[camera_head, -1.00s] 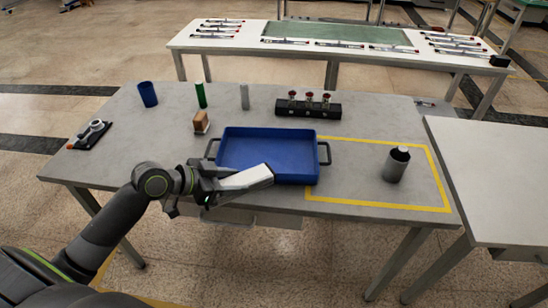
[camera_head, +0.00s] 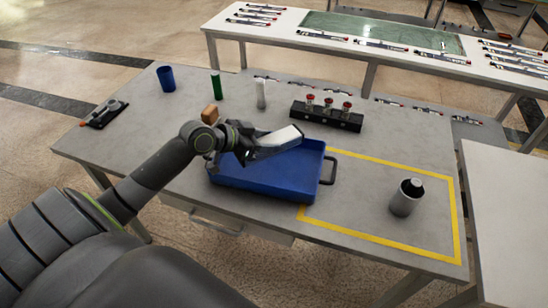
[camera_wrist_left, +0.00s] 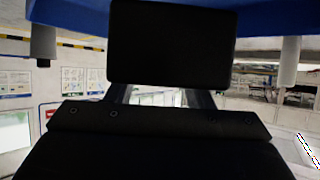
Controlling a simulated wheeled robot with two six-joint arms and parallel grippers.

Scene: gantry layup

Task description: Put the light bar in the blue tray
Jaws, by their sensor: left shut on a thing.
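The blue tray (camera_head: 262,178) sits on the grey table, with a dark handle showing at its right end. My left gripper (camera_head: 250,151) is over the tray's back part, shut on the light bar (camera_head: 278,139). The bar is pale, points right and slightly tilts up, and overlaps the tray's back rim in the head view. Its height above the tray is hard to tell. In the left wrist view, a blue surface (camera_wrist_left: 275,18) spans the top and dark parts fill the middle; the bar cannot be made out there. My right gripper is not in view.
A wooden block (camera_head: 211,115) stands just behind my left wrist. A blue cup (camera_head: 166,78), a green cylinder (camera_head: 215,85) and a grey cylinder (camera_head: 261,95) stand at the back. A black rack (camera_head: 326,117) is behind the tray. A grey canister (camera_head: 405,198) stands inside the yellow outline.

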